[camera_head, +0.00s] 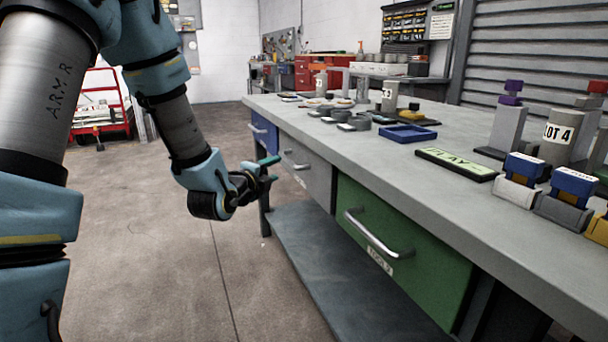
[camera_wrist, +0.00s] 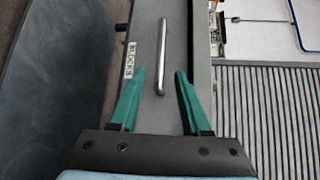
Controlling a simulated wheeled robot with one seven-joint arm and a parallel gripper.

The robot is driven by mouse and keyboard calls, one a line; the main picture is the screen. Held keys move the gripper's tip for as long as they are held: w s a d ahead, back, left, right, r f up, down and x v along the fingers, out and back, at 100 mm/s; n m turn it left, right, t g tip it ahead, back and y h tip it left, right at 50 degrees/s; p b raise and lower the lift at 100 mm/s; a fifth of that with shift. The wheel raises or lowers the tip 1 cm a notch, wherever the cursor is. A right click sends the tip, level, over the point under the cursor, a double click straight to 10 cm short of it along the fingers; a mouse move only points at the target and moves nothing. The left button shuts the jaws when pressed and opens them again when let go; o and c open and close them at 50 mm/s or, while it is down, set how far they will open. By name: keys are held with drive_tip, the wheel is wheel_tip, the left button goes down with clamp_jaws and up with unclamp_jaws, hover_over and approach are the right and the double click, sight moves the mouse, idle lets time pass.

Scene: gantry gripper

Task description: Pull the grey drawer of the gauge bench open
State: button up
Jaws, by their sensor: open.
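The grey drawer (camera_head: 307,170) sits in the bench front between a blue drawer and a green one, and looks shut. Its silver bar handle (camera_head: 294,161) also shows in the wrist view (camera_wrist: 161,55). A label reading "BLOCKS" (camera_wrist: 129,60) is on the drawer front beside the handle. My gripper (camera_head: 271,169) is in front of the drawer, near the handle. In the wrist view my gripper's teal fingers (camera_wrist: 157,75) are apart, with the near end of the handle between or just beyond their tips. I cannot tell whether they touch it.
The green drawer (camera_head: 400,252) with its handle is nearer me, and the blue drawer (camera_head: 263,132) is farther off. The bench top (camera_head: 350,140) holds several blocks, discs and posts. A lower shelf (camera_head: 330,262) runs below. The floor to the left is clear.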

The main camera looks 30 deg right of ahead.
sight(289, 159)
drive_tip(key=x, duration=1)
drive_tip(key=shift+w+d, duration=0.1)
drive_tip(key=shift+w, duration=0.15)
drive_tip(key=shift+c, duration=0.4)
clamp_jaws()
idle(0.6)
